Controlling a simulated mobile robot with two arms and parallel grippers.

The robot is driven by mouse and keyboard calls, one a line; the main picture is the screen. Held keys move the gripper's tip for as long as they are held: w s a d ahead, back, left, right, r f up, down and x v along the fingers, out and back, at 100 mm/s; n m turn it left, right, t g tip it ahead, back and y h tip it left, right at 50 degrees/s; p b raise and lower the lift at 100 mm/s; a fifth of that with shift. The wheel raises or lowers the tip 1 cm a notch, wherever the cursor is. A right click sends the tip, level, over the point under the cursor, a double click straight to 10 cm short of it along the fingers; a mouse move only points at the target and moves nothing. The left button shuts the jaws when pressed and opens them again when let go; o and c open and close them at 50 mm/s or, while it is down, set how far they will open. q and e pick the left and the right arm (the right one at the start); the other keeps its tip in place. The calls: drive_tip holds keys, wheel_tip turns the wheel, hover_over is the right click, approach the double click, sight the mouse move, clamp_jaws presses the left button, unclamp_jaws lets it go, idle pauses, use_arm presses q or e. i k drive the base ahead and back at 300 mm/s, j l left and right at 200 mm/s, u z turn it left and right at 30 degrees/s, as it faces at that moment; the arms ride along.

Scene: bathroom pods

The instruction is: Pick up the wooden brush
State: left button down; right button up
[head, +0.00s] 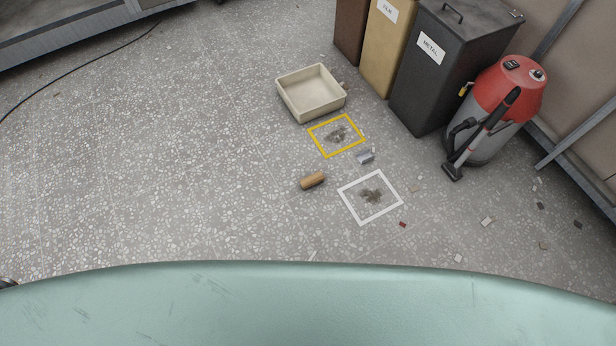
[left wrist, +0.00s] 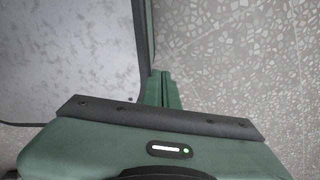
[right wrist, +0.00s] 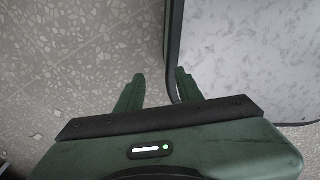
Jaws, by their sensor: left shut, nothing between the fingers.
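The wooden brush (head: 312,180) appears to be the short brown block lying on the speckled floor in the head view, left of the white square outline. Its bristles cannot be made out. My left gripper (left wrist: 165,88) shows in the left wrist view with its fingers together and nothing between them, over bare floor. My right gripper (right wrist: 160,90) shows in the right wrist view with its fingers apart and empty. Neither gripper is near the brush, and neither wrist view shows it.
A cream tray (head: 291,99) lies behind the brush, near a yellow square outline (head: 327,154). A small grey object (head: 365,157) sits by the white outline (head: 361,222). Bins (head: 432,85) and a red vacuum (head: 508,85) stand back right. Debris is scattered right; left floor is mostly clear.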

sight(307, 182)
drive_tip(key=i+j, duration=0.15)
drive_tip(key=j, duration=0.15)
drive_tip(key=i+j+z, duration=0.15)
drive_tip(key=j, duration=0.15)
drive_tip(key=i+j, duration=0.15)
drive_tip(key=j, duration=0.2)
drive_tip(key=i+j+z, duration=0.15)
drive_tip(key=j, duration=0.15)
drive_tip(key=i+j, duration=0.15)
drive_tip(key=j, duration=0.2)
drive_tip(key=l+z, duration=0.05)
